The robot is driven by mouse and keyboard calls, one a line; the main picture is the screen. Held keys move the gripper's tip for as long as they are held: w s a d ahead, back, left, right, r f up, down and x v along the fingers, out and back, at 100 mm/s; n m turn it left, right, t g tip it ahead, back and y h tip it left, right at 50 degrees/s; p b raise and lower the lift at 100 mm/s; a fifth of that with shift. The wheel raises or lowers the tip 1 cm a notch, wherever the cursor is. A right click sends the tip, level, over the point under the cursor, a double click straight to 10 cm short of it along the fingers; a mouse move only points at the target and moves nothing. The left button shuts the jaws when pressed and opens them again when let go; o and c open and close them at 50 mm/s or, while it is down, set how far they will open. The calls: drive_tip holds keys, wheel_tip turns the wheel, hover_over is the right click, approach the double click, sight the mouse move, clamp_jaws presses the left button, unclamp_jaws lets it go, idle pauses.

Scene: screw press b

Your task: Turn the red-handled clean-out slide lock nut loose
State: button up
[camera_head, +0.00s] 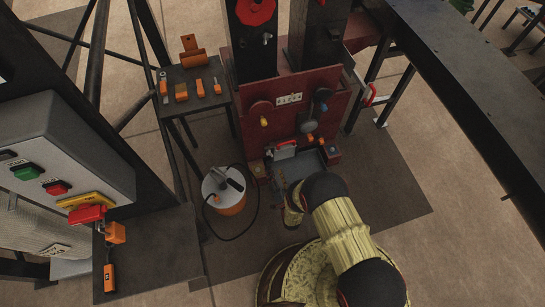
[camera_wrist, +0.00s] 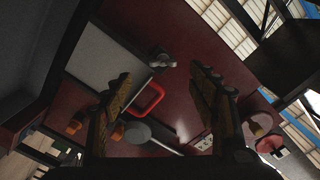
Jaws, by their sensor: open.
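The clean-out slide shows in the wrist view as a pale grey plate (camera_wrist: 104,58) with a red loop handle (camera_wrist: 151,99). A small silver winged nut (camera_wrist: 162,62) sits just beside the plate on the dark red press face; it looks like the lock nut. My gripper (camera_wrist: 161,75) is open, with one finger left and one right of the handle and nut. Nothing is visibly held. I cannot tell the distance to the nut. In the head view the red handle (camera_head: 285,143) shows low on the press front; my arm covers part of the area, and the nut is not clear there.
A round grey knob with a rod (camera_wrist: 138,133) and orange-yellow knobs (camera_wrist: 75,123) lie close by in the wrist view. In the head view a white-topped drum (camera_head: 222,184) with a cable stands left of my arm. A small tool table (camera_head: 195,72) stands behind it.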

sight(269, 154)
drive_tip(key=b+x, duration=0.2)
drive_tip(key=x, duration=0.6)
drive_tip(key=shift+r+b, duration=0.3)
drive_tip(key=shift+r, duration=0.05)
drive_tip(key=shift+c, duration=1.1)
drive_tip(key=c, duration=0.9)
